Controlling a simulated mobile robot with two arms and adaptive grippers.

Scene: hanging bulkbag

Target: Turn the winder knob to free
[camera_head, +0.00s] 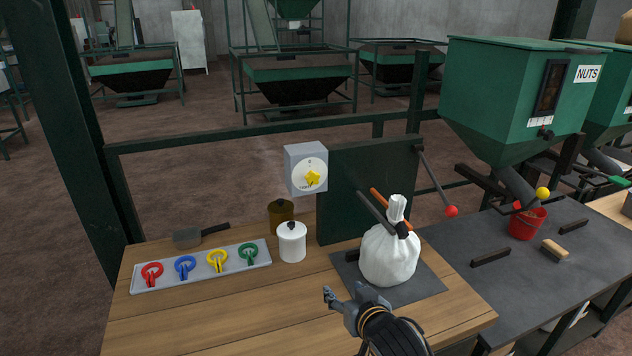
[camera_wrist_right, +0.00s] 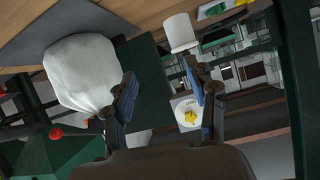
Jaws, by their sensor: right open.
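The winder knob (camera_head: 313,178) is yellow and star-shaped. It sits on a round white dial on a grey box (camera_head: 292,184), fixed to the green frame behind the table. Some small lettering shows on the dial, too small to read surely. The knob also shows in the right wrist view (camera_wrist_right: 190,117), between the fingers but farther off. My right gripper (camera_head: 330,299) is low over the table's front, in front of and below the knob, apart from it. In the right wrist view the gripper (camera_wrist_right: 163,90) is open and empty. My left gripper is not in view.
A tied white bag (camera_head: 388,258) stands on a dark mat right of the knob. A red-tipped lever (camera_head: 436,182) juts out at right.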

